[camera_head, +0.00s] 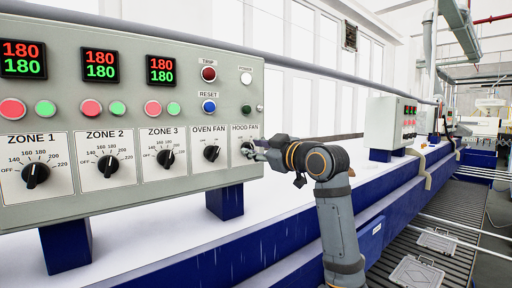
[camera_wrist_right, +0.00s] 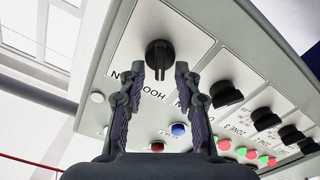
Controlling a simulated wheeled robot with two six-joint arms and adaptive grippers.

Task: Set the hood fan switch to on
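The hood fan switch is a black rotary knob (camera_wrist_right: 159,56) on a white plate at the right end of the grey control panel (camera_head: 130,55). In the head view, the HOOD FAN plate (camera_head: 243,136) shows, but my gripper partly covers its knob. My right gripper (camera_head: 253,149) points at the plate from the right. In the right wrist view, its two fingertips (camera_wrist_right: 159,74) are apart, one on each side of the knob's near end. I cannot tell whether they touch it. The knob's markings are too unclear to read. My left gripper is not in view.
The oven fan knob (camera_head: 212,153) is just left of the hood fan plate. A blue reset button (camera_head: 209,106), a red trip button (camera_head: 208,74) and a dark green button (camera_head: 246,109) sit above. Open room lies right of the panel, over the blue-edged conveyor.

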